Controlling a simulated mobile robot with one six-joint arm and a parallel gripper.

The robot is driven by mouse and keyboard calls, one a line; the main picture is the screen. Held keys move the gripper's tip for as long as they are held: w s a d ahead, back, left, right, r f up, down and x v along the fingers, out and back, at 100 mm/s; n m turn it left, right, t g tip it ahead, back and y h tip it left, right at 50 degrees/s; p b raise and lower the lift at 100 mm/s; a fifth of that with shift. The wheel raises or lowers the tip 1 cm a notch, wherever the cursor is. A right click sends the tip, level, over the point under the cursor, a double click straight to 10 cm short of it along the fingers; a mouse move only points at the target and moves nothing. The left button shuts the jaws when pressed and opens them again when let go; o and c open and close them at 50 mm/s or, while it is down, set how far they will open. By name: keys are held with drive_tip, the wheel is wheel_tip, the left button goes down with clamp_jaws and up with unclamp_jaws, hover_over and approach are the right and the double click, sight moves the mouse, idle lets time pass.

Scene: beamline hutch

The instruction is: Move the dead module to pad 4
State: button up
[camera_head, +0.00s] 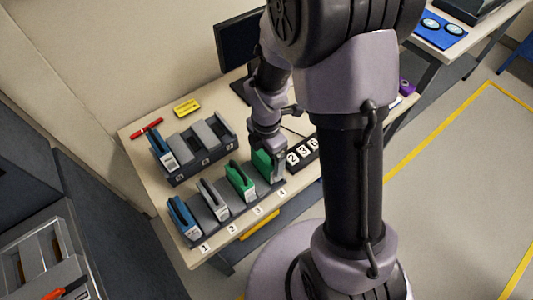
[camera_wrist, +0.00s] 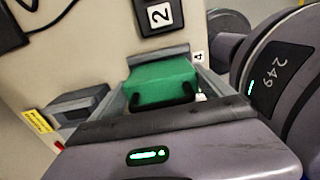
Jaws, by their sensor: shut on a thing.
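My gripper (camera_head: 266,150) is shut on a green module (camera_head: 263,166) at the right end of the front row, behind the label 4 (camera_head: 282,192). In the wrist view the green module (camera_wrist: 162,82) sits between my two fingers, with a label 4 (camera_wrist: 199,57) close beside it. I cannot tell whether it rests fully on the pad. A blue module (camera_head: 184,217) stands behind label 1, a grey-white module (camera_head: 213,199) behind label 2 and another green module (camera_head: 240,181) behind label 3. Nothing legible marks which one is dead.
A dark rack (camera_head: 205,162) behind the row holds a blue module (camera_head: 162,151) at its left end and grey blocks. A black number display (camera_head: 301,152) stands just right of my gripper. A monitor (camera_head: 237,47), yellow device (camera_head: 187,108) and red tool (camera_head: 147,128) are at the back.

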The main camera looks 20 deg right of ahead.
drive_tip(key=shift+f, duration=0.4)
idle(0.3)
drive_tip(key=o, duration=1.3)
wheel_tip(320, 180, up, 18)
drive_tip(key=p, duration=0.7)
drive_tip(key=shift+f, duration=0.25)
